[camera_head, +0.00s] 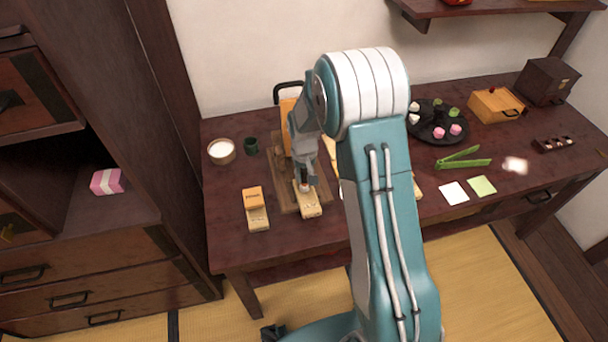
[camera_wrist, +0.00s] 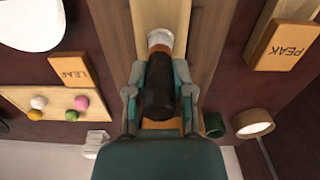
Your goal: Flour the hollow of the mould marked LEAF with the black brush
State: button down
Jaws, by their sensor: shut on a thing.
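My gripper (camera_wrist: 160,95) is shut on the black brush (camera_wrist: 160,85), whose pale bristle end (camera_wrist: 160,38) points toward a light wooden mould (camera_wrist: 160,12). In the head view my gripper (camera_head: 304,180) is over the far end of this mould (camera_head: 310,207), which lies on a brown board (camera_head: 286,198). The mould's hollow is hidden, and I cannot tell whether the bristles touch the wood. The orange LEAF card (camera_wrist: 70,69) lies left of the board in the wrist view. A bowl with white contents (camera_head: 221,152) stands at the table's left; it also shows in the wrist view (camera_wrist: 252,124).
An orange PEAK card (camera_head: 253,196) is by another mould (camera_head: 257,219) left of the board. A dark green cup (camera_head: 251,146) stands beside the bowl. A tray of coloured balls (camera_wrist: 15,94) is near the LEAF card. Green tongs (camera_head: 463,162) lie at right. My arm hides the table's middle.

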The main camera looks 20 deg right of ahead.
jog(key=shift+r, duration=4.05)
